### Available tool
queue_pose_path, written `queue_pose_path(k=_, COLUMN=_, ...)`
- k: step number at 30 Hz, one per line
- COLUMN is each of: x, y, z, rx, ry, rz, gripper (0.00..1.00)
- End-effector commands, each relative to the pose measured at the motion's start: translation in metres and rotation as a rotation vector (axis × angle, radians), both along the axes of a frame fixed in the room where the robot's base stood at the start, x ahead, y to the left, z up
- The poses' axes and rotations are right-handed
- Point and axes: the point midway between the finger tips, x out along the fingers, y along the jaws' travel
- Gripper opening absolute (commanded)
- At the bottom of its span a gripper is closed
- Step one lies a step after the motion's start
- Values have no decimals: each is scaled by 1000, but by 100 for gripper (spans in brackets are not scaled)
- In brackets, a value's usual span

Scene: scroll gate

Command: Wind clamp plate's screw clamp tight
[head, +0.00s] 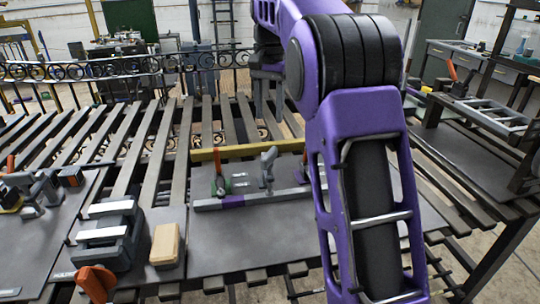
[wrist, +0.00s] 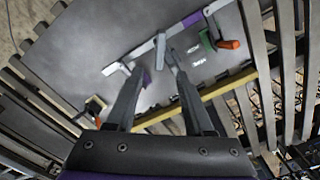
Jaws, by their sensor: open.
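The clamp plate (head: 270,235) lies flat on the slatted table; its bare grey surface fills the upper middle of the wrist view (wrist: 90,35). A pale bar with a purple section (head: 233,200) runs across it. A grey upright clamp (head: 268,165), which looks like the screw clamp, stands at the bar; in the wrist view (wrist: 160,45) it shows just beyond the fingertips. A green clamp with a red-orange handle (head: 219,182) stands beside it. My gripper (wrist: 160,72) is open above the plate, its fingers apart; contact with the clamp cannot be told.
A yellow bar (head: 245,149) runs along the plate's far edge. To the left are a grey vise-like block (head: 108,235), an orange handle (head: 97,284) and a wooden block (head: 165,245). A scrollwork rail (head: 75,68) stands behind. A rack (head: 490,115) stands at right.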

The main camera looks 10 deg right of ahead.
Motion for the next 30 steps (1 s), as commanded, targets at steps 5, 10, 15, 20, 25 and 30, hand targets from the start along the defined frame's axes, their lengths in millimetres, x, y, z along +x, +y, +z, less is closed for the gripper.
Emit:
queue_pose_path(k=5, x=-1, y=0, z=-44, rx=0, ry=3, rz=1, gripper=52)
queue_pose_path(k=10, x=-1, y=0, z=-79, rx=0, ry=3, rz=2, gripper=52)
queue_pose_path(k=15, x=-1, y=0, z=-107, rx=-1, ry=2, rz=2, gripper=52)
queue_pose_path(k=20, x=0, y=0, z=-122, rx=-1, ry=1, rz=2, gripper=52)
queue_pose_path(k=25, x=0, y=0, z=-126, rx=-1, ry=-1, rz=2, gripper=52)
queue_pose_path(k=30, x=0, y=0, z=-126, rx=-1, ry=-1, rz=2, gripper=52)
